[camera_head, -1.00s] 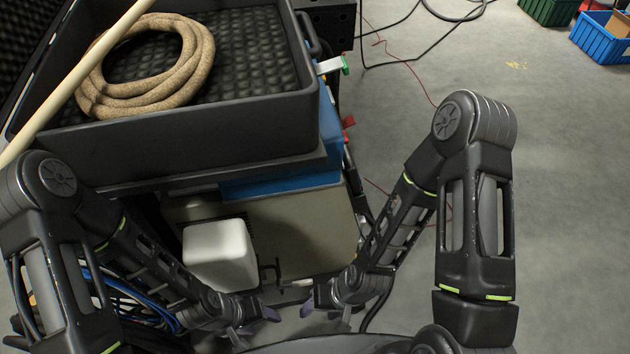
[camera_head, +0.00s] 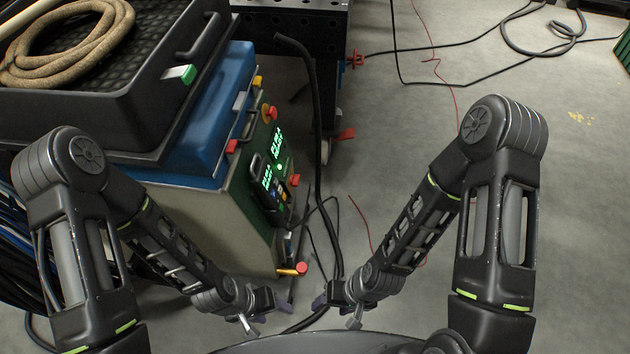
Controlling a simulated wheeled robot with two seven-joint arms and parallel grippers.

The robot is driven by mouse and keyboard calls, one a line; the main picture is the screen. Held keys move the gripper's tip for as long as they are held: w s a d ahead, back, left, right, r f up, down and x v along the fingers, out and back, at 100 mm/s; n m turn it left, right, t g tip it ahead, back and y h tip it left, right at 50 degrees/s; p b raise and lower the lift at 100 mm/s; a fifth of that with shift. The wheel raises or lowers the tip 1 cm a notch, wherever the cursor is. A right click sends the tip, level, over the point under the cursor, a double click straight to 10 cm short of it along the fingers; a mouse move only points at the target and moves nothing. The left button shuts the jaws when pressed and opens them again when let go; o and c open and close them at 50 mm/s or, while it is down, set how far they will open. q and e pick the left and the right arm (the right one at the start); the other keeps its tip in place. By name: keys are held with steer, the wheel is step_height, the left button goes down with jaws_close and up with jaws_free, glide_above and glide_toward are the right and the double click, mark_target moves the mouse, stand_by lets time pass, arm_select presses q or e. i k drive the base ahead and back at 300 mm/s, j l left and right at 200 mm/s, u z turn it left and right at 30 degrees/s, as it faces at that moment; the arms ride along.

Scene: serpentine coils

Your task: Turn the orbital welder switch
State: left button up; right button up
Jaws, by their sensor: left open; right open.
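The orbital welder (camera_head: 215,208) is a grey and blue cabinet left of centre. Its green control panel (camera_head: 262,165) faces right, with lit green displays, several buttons and a red knob on a yellow base (camera_head: 270,112). A red-ended yellow part (camera_head: 298,269) sticks out near its lower edge. I cannot tell which part is the switch. My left gripper (camera_head: 268,316) is open and empty, low in front of the welder. My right gripper (camera_head: 335,309) is open and empty to its right. Neither touches the panel.
A black tray (camera_head: 125,130) with a coiled tan hose (camera_head: 65,50) sits on top of the welder. A dark perforated table (camera_head: 300,20) stands behind. Black cables (camera_head: 318,150) hang and lie beside the panel. Grey floor at right is mostly clear.

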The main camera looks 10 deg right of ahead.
mark_target(294, 180)
steer(key=i+l, duration=0.15)
steer(key=l, duration=0.25)
steer(key=i+l, duration=0.1)
steer(key=l, duration=0.3)
steer(key=i+l, duration=0.15)
steer(key=l, duration=0.3)
steer(key=i+l, duration=0.15)
steer(key=l, duration=0.25)
steer(key=i+l+u, duration=0.1)
steer(key=l, duration=0.3)
steer(key=i+l, duration=0.15)
steer(key=l, duration=0.3)
